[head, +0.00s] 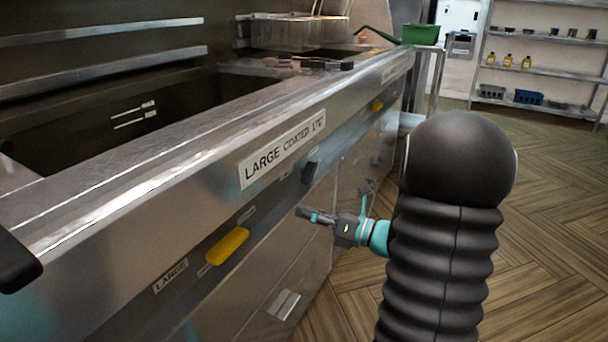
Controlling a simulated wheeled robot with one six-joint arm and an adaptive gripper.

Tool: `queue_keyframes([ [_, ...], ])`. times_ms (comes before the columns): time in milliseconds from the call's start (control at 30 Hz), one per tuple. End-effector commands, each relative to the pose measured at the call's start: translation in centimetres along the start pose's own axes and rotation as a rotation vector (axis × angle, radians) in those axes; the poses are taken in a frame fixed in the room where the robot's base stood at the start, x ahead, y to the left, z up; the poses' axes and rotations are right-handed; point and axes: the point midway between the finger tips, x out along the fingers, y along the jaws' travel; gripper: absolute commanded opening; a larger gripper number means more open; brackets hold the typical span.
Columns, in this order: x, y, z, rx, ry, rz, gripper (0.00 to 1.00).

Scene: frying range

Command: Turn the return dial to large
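A small dark knob (310,172) is on the same panel, farther along to the right. I cannot tell for certain which of these is the return dial, or its setting. My gripper (305,213) is in front of the panel, below the dark knob and to the right of the yellow handle. It appears apart from both and holds nothing that I can see. Its finger opening is too small to judge.
A second yellow handle (376,106) is farther along. A wire basket (298,32) and a green container (420,34) stand at the back. The wooden floor (545,190) to the right is clear.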

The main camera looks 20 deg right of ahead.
Motion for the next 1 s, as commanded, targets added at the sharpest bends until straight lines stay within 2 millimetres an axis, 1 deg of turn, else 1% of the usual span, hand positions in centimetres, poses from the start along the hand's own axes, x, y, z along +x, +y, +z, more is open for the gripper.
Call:
queue_keyframes([
  [33, -1.3, -2.3, 0.8, 0.07, -0.078, -0.038, 0.33],
  [100, -3.0, -4.8, 1.9, 0.152, -0.178, -0.076, 0.33],
  [200, -5.0, -7.4, 2.9, 0.23, -0.286, -0.112, 0.33],
  [300, -6.2, -8.8, 3.5, 0.272, -0.351, -0.131, 0.33],
  [400, -6.5, -9.4, 3.8, 0.287, -0.376, -0.138, 0.33],
  [467, -6.0, -9.5, 4.0, 0.289, -0.378, -0.138, 0.33],
  [567, -4.8, -9.7, 4.4, 0.288, -0.376, -0.137, 0.33],
  [1000, 2.6, -11.1, 7.1, 0.286, -0.374, -0.136, 0.33],
])
